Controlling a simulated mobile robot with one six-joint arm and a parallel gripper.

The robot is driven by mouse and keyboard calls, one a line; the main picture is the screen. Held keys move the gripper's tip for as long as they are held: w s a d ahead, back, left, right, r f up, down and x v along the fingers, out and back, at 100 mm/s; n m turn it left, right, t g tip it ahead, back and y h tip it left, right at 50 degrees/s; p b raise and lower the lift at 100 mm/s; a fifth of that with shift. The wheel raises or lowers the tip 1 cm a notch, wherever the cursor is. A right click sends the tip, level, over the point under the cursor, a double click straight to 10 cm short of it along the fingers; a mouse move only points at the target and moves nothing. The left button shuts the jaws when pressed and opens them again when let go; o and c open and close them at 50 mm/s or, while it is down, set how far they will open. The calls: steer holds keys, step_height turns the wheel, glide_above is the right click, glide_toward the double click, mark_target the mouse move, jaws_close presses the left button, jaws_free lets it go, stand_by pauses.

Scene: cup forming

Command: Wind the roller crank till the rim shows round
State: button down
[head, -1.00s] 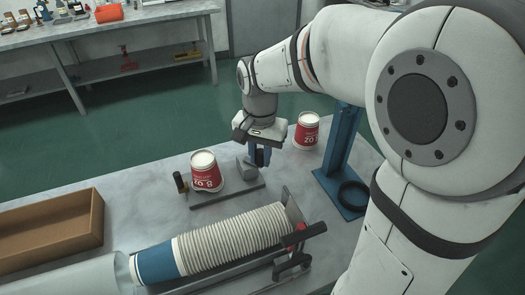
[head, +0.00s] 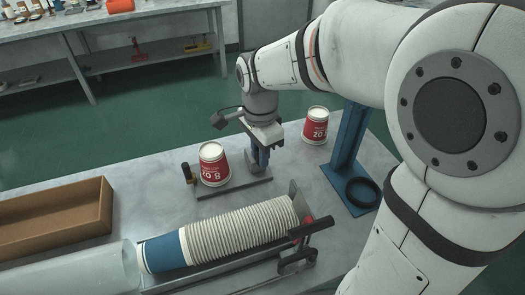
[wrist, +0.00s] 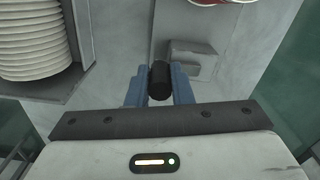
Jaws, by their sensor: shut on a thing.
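The roller fixture's base plate (head: 228,190) lies on the table. A red and white cup (head: 215,170), marked 8 OZ in inverted print, stands mouth-end unclear on it, with a pale top. A grey block (wrist: 192,58) of the fixture shows beside my gripper in the wrist view. My gripper (head: 260,160) points down at the fixture's right end. Its blue fingers (wrist: 160,76) are shut on a black crank handle (wrist: 159,82). The crank's arm is hidden below, and I cannot tell how round the cup's rim is.
A long stack of nested cups (head: 240,228) lies in a rack in front. A second red cup (head: 316,128) stands behind, near a blue post (head: 347,145) and a black ring (head: 362,191). A brown box (head: 50,225) stands left. Bare table lies between.

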stand_by(0.4)
steer(key=c, duration=1.3)
jaws_free()
step_height(320, 180, up, 8)
steer(key=shift+f, duration=0.1)
